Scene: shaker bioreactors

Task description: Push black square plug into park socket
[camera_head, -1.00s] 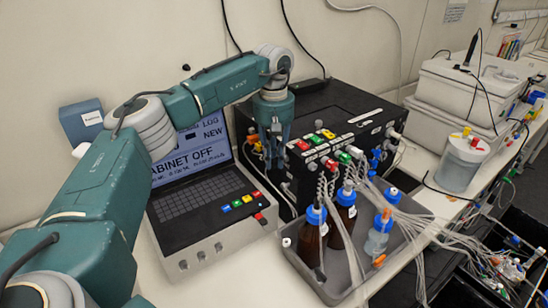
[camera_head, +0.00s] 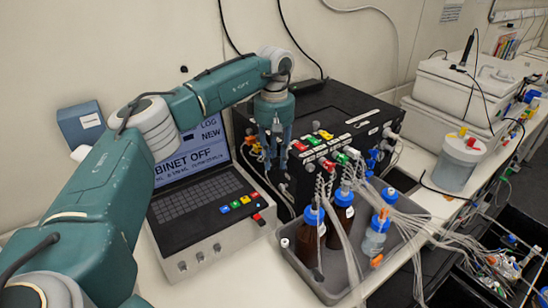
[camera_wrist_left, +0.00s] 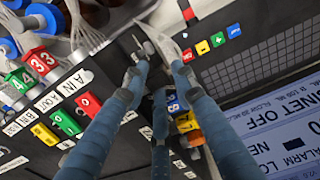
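My left gripper (camera_head: 275,143) points down in front of the black control box (camera_head: 345,105), at its left end near the laptop. I see nothing clearly held. A small metallic fitting (camera_wrist_left: 141,47) shows close to one fingertip; I cannot tell whether they touch. Blue and yellow connectors (camera_wrist_left: 186,122) show beyond the fingers. I cannot make out the black square plug or the park socket for certain. My right gripper is not in view.
The laptop-like console (camera_head: 200,200) stands left of the box. Red and green plugs (camera_head: 300,146) line the box's edge. A grey tray (camera_head: 330,288) holds brown bottles (camera_head: 310,235), with many thin tubes. A lidded jar (camera_head: 458,165) stands at the right.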

